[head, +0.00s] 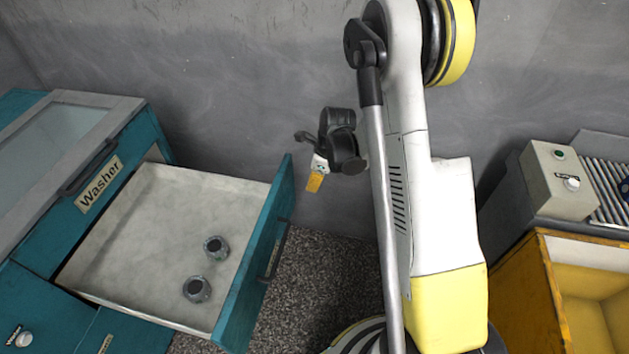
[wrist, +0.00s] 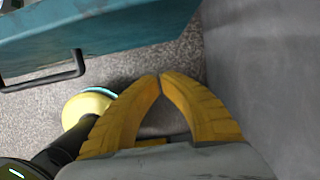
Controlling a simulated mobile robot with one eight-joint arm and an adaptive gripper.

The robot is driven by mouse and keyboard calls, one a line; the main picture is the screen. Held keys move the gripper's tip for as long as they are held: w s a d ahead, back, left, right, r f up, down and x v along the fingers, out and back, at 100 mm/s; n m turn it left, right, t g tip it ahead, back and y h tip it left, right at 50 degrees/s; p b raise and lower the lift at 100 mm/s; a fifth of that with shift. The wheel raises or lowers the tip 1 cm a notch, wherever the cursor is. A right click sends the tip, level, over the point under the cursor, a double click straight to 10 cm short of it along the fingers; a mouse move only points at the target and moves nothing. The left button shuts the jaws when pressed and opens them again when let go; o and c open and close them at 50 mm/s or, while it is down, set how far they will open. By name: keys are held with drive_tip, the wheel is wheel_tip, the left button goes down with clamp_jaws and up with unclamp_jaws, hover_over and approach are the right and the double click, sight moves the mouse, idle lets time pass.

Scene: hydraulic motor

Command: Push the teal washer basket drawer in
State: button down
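The teal washer basket drawer (head: 160,225) stands pulled out from the teal washer (head: 30,235) at the left of the head view. Its teal front panel (head: 262,250) has a dark bar handle (head: 275,248). Two grey ring-shaped parts lie on the drawer floor. My gripper (head: 314,184) is beyond the drawer's far right corner, close to the grey wall, apart from the panel. In the wrist view, the yellow fingers of my gripper (wrist: 160,76) meet at the tips with nothing between them. The drawer front (wrist: 100,35) and handle (wrist: 50,78) show at upper left there.
The grey wall (head: 250,60) runs along the back, close beside my gripper. Speckled floor (head: 320,275) is free between the drawer and my base. A yellow bin (head: 545,300) and a grey control box (head: 558,180) by a roller conveyor (head: 608,185) stand at right.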

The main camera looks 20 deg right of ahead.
drive_tip(key=w+a+f+b, duration=0.2)
drive_tip(key=w+a+f, duration=0.1)
drive_tip(key=a, duration=0.1)
drive_tip(key=shift+f+b, duration=0.3)
drive_tip(key=shift+b, duration=0.1)
